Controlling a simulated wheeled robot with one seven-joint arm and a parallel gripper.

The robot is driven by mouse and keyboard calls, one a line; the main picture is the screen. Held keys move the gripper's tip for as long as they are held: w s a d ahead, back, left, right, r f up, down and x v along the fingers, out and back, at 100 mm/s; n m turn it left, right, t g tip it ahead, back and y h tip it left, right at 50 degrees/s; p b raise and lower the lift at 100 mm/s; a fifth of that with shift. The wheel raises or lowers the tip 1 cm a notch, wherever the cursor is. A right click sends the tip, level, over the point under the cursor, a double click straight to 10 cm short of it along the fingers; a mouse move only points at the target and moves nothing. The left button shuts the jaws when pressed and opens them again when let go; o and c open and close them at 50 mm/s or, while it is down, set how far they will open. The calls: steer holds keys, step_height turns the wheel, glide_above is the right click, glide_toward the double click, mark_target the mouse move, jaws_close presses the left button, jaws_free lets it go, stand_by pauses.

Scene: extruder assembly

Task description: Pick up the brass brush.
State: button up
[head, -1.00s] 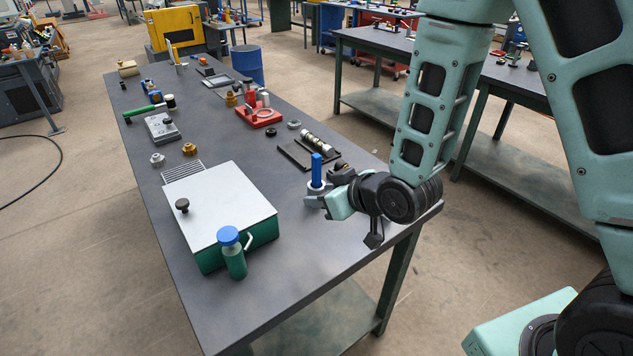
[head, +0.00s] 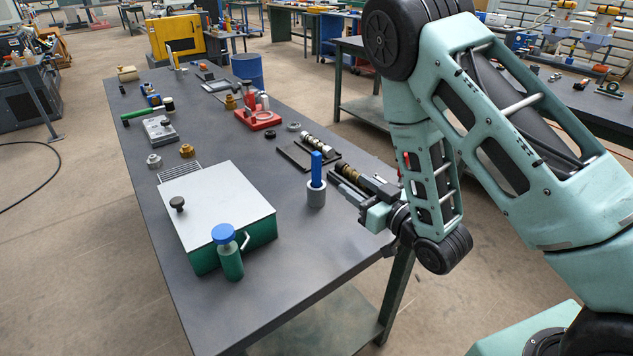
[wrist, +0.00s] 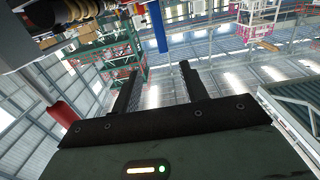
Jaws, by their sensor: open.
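A blue upright handle (head: 316,167) stands in a grey round holder (head: 316,195) near the table's right edge. It may be the brass brush; any bristles are hidden in the holder. It appears as a narrow blue strip in the wrist view (wrist: 158,26). My gripper (head: 336,178) is just right of the holder, roughly level, fingers pointing towards it. In the wrist view my gripper (wrist: 160,70) has its two dark fingers apart with nothing between them, and the blue strip lies beyond the gap.
A black tray (head: 294,156) with a segmented rod (head: 320,143) lies behind the holder. A white-topped green box (head: 215,208) and a green bottle with a blue cap (head: 228,252) stand to the left.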

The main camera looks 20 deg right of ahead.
mark_target(319, 158)
steer(key=x, duration=0.3)
steer(key=p+x, duration=0.1)
steer(key=x, duration=0.3)
steer(key=r+x, duration=0.1)
steer(key=x, duration=0.2)
steer(key=shift+w+a+p, duration=0.1)
steer(key=shift+w+p, duration=0.05)
steer(key=shift+p, duration=0.25)
steer(key=shift+a+p+x, duration=0.2)
steer(key=shift+p+x, duration=1.05)
steer(key=shift+x, duration=1.75)
jaws_close()
